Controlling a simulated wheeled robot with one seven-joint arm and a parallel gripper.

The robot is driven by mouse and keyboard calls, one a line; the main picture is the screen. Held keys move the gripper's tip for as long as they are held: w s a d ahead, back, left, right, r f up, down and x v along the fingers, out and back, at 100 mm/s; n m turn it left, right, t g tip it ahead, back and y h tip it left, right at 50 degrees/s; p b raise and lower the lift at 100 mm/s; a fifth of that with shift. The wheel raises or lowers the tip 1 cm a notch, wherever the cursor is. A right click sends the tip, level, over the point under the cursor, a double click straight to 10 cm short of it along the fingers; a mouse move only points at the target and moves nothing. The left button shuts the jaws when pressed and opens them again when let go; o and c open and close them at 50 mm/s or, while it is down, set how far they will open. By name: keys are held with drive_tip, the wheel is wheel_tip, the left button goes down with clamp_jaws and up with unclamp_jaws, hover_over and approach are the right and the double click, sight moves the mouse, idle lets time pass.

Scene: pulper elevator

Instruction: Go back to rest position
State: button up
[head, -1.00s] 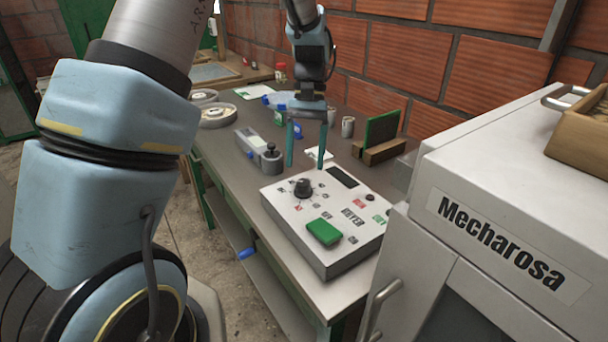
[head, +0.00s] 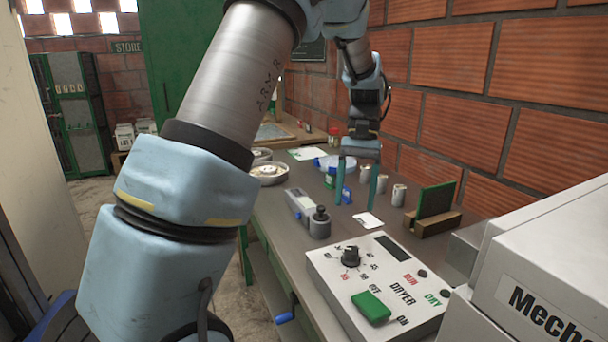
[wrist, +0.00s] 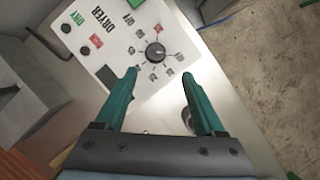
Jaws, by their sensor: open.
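My gripper (head: 357,190) hangs above the workbench, its two green fingers apart with nothing between them. In the head view it appears over the bench just beyond the dryer control box (head: 372,287). That box is white, with a black knob (head: 350,257), a dark display and a green rocker switch (head: 371,307). In the wrist view my open gripper (wrist: 161,82) points down, with the dryer box (wrist: 125,45) and its knob (wrist: 155,52) beyond the fingertips. My arm is raised and bent, reaching over the bench.
A grey device (head: 300,206), a dark weight-like object (head: 320,223), several small cans (head: 397,195) and a green board in a wooden holder (head: 435,207) stand on the bench (head: 275,217). A white Mecharosa machine (head: 545,285) is at right. A brick wall (head: 455,70) runs behind the bench.

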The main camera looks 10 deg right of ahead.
drive_tip(key=s+a+f+n+t+h, duration=0.1)
drive_tip(key=s+a+f+n+t, duration=0.1)
drive_tip(key=a, duration=1.1)
drive_tip(key=s+a+f+n+t+h, duration=0.1)
drive_tip(key=s+a+f+n+t, duration=0.1)
drive_tip(key=a, duration=1)
drive_tip(key=s+t, duration=0.1)
drive_tip(key=s, duration=0.1)
drive_tip(key=shift+s+a+f+t, duration=0.3)
drive_tip(key=shift+s+a+f, duration=0.05)
drive_tip(key=shift+a, duration=0.05)
